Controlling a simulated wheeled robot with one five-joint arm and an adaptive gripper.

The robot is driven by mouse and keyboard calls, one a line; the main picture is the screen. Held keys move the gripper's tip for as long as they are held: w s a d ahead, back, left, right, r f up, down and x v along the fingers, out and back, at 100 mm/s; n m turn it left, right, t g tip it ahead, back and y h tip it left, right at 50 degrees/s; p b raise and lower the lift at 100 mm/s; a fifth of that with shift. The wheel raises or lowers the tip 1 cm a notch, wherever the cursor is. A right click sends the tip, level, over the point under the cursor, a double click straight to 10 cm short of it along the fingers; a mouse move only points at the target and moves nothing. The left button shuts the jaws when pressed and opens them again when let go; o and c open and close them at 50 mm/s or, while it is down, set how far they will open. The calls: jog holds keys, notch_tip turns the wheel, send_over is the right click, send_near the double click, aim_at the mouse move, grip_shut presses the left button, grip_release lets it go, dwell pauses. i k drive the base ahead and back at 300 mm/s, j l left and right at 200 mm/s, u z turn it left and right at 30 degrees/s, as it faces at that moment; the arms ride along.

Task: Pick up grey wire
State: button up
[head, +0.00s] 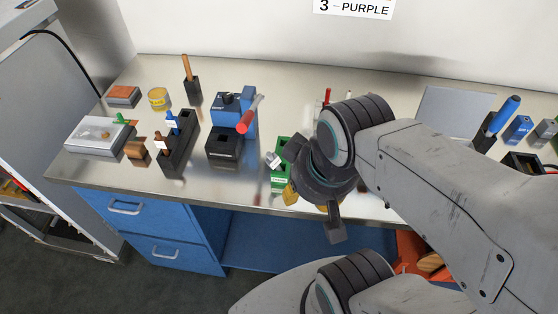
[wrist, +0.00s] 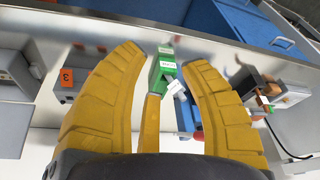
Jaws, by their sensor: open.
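A small light grey piece (head: 273,160), which may be the grey wire, sticks out of a green holder (head: 281,151) with a white label near the bench's front edge. In the wrist view the grey piece (wrist: 175,87) shows against the green holder (wrist: 161,76), between my finger tips. My gripper (head: 305,198) has yellow fingers and is open. In the head view it is right next to the holder, at the front edge, and my arm hides part of this area. In the wrist view my gripper (wrist: 165,55) spreads around the holder with nothing held. I cannot tell the exact distance.
Left of the holder stand a black-and-blue block (head: 222,146) with a red-handled tool (head: 249,114) and a black rack (head: 177,145). A white box (head: 100,138) is at far left. A blue-handled tool (head: 503,114) stands at right. Blue drawers (head: 150,228) are below the bench.

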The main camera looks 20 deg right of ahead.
aim_at(273, 160)
jog(key=i+j, duration=0.1)
jog(key=j, duration=0.35)
jog(key=i+j, duration=0.1)
jog(key=j, duration=0.35)
jog(key=i+j+u, duration=0.1)
jog(key=j, duration=0.35)
jog(key=i+j, duration=0.1)
jog(key=j, duration=0.35)
jog(key=i+j, duration=0.1)
jog(key=j, duration=0.35)
jog(key=i+j+u, duration=0.1)
jog(key=j, duration=0.35)
